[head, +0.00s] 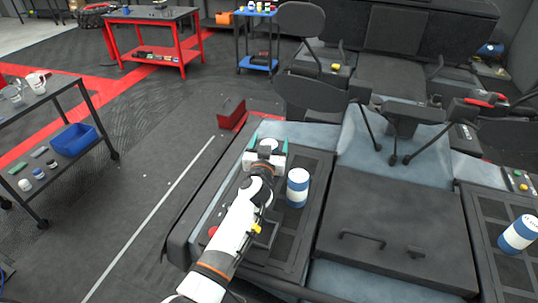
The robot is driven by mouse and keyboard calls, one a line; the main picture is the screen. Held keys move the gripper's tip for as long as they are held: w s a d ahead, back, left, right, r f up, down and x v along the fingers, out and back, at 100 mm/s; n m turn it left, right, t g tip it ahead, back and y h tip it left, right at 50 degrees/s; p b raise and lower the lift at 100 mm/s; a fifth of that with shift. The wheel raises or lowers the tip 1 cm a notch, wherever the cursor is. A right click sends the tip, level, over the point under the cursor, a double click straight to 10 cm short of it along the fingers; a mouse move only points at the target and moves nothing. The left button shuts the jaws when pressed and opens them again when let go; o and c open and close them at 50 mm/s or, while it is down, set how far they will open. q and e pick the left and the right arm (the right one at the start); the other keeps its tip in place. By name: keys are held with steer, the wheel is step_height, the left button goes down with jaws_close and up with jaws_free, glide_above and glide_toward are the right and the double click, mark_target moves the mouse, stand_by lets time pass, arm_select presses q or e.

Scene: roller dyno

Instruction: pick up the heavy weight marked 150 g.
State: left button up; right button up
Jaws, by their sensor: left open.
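My left gripper (268,141) is over the near left dark panel of the roller dyno, its teal fingertips apart. A small pale round shape shows between the fingers; I cannot tell whether it is a weight or part of the gripper. No marking of 150 g is readable in the head view. A blue and white cylinder (298,187) stands upright on the panel, just right of my left wrist. My left arm hides part of the panel. My right gripper is not in view.
A second blue and white cylinder (518,234) is tilted at the far right. A cart with a blue bin (73,140) stands at left. A red workbench (153,33) is behind.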

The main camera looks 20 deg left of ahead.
arm_select(q)
steer(key=c, duration=1.1)
